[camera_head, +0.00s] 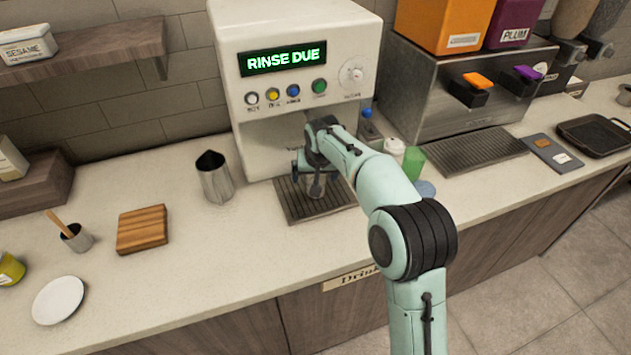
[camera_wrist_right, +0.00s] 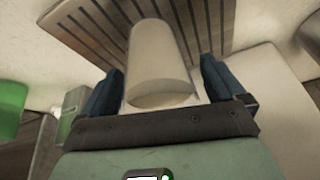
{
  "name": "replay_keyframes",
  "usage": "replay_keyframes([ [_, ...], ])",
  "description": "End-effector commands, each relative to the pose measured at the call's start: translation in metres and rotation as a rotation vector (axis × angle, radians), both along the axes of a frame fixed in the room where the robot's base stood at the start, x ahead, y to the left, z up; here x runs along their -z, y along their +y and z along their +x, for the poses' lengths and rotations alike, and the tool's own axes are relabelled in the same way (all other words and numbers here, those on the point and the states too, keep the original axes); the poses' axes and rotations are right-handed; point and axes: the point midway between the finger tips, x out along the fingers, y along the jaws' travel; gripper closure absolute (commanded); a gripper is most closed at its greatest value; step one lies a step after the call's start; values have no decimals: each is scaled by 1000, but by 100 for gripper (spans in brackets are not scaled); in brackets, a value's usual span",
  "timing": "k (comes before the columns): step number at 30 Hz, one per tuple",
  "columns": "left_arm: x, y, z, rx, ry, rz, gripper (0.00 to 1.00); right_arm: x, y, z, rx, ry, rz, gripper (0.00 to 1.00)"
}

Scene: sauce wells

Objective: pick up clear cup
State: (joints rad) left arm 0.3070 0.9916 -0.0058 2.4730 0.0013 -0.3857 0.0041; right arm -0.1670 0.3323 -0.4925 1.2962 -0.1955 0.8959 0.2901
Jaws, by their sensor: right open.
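The clear cup (camera_wrist_right: 160,62) looks pale and translucent in the right wrist view. It stands on the slatted drip tray (camera_wrist_right: 90,28), between the two dark blue fingers of my right gripper (camera_wrist_right: 159,84). The fingers are open, one on each side of the cup, with a narrow gap showing at least on the right. In the head view the cup (camera_head: 316,187) shows only in part below my right gripper (camera_head: 308,166), under the machine marked RINSE DUE (camera_head: 235,95). My left gripper is not in view.
A metal pitcher (camera_head: 214,178) stands left of the drip tray (camera_head: 335,205). A green cup (camera_head: 413,162) and a white container (camera_head: 394,147) stand close on the right, beside my arm. A wooden block (camera_head: 142,229) and a white plate (camera_head: 58,299) lie farther left, with bare counter between.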

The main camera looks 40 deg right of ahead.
Motion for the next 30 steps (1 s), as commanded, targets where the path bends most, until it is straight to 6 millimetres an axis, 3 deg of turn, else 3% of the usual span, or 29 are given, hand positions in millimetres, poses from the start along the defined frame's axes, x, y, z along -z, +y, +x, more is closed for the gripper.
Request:
replay_keyframes([
  [4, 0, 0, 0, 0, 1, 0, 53, 0, 0, 0, 0, 0, 0, 4],
  [10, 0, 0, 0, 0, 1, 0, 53, 0, 0, 0, 0, 0, 0, 68],
  [23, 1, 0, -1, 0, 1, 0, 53, -7, 1, -1, -1, -3, 1, 68],
  [30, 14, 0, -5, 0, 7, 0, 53, -5, 14, -30, -3, -3, 2, 68],
])
